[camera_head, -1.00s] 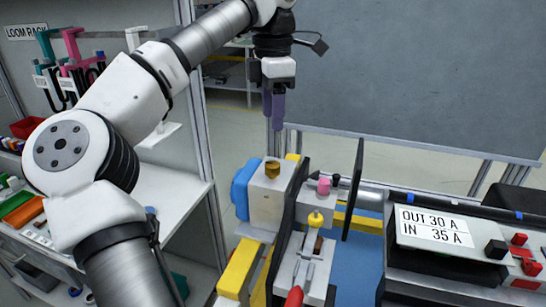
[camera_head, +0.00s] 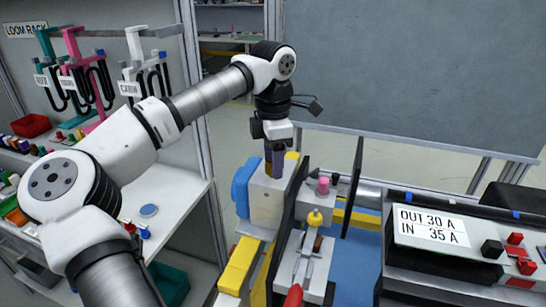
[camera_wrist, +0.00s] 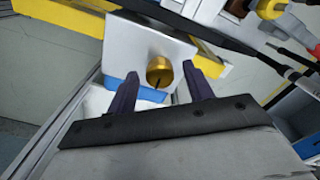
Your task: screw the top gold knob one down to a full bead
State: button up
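The gold knob (camera_wrist: 160,72) sits on top of a pale grey block (camera_wrist: 120,52); the block also shows in the head view (camera_head: 266,200). In the wrist view the knob is round and has a dark line on it. My gripper (camera_wrist: 157,78) is open, with one dark purple finger on each side of the knob and a visible gap to each. In the head view my gripper (camera_head: 274,165) points down at the top of the block, and its fingers hide the knob. I cannot tell whether the fingertips reach fully down beside the knob.
A dark upright plate (camera_head: 292,200) stands just right of the block. A toggle clamp with a yellow knob (camera_head: 315,218) and a pink knob (camera_head: 323,185) are further right. A blue part (camera_head: 242,190) sits on the block's left. A supply box (camera_head: 440,240) stands at the right.

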jog(key=c, duration=0.9)
jog(key=shift+m, duration=0.3)
jog(key=m+p, duration=0.1)
jog(key=m, duration=0.1)
jog(key=shift+m, duration=0.4)
jog(key=m, duration=0.3)
jog(key=shift+m, duration=0.3)
jog(key=m+p, duration=0.1)
jog(key=m, duration=0.5)
jog(key=shift+m, duration=0.3)
jog(key=o, duration=1)
